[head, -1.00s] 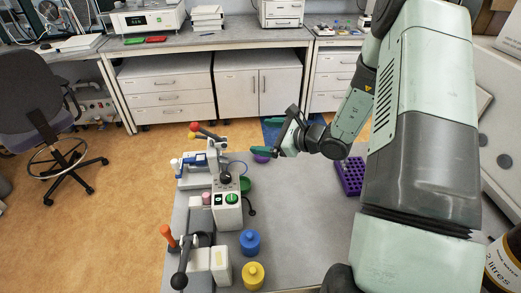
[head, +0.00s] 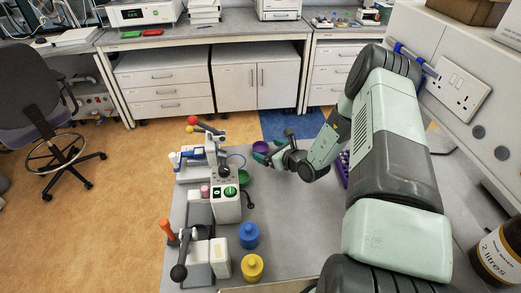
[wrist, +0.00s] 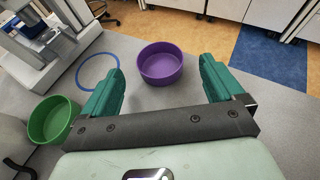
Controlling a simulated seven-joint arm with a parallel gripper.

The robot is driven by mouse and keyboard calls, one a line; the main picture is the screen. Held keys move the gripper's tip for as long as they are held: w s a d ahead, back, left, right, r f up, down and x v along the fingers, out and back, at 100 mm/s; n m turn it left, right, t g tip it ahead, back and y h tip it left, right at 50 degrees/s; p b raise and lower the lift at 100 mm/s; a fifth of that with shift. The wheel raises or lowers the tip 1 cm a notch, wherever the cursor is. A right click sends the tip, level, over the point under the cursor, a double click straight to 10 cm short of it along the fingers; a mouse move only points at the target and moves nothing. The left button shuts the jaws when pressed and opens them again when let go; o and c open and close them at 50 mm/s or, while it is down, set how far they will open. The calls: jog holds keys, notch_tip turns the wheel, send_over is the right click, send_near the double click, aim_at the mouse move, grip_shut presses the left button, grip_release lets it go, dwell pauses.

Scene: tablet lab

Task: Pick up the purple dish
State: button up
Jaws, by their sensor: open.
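The purple dish (wrist: 160,66) is a shallow round bowl on the grey bench, seen in the wrist view just beyond the fingertips and between their lines. It also shows in the head view (head: 261,146), partly hidden by my gripper. My gripper (wrist: 158,74) has two green fingers spread wide, with nothing between them. In the head view my gripper (head: 271,149) is low over the far part of the bench, close to the dish. I cannot tell whether it touches the dish.
A green dish (wrist: 52,119) stands left of my gripper, with a blue ring (wrist: 98,71) near it. A press-like machine (head: 226,195) stands on the left. Blue (head: 249,235) and yellow (head: 252,267) containers stand nearer. A purple rack (head: 344,168) is behind my arm.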

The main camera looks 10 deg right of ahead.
aim_at(256, 145)
jog(key=x, duration=0.3)
jog(key=shift+w+a+f, duration=0.1)
jog(key=shift+w+a, duration=0.05)
jog(key=shift+w, duration=0.1)
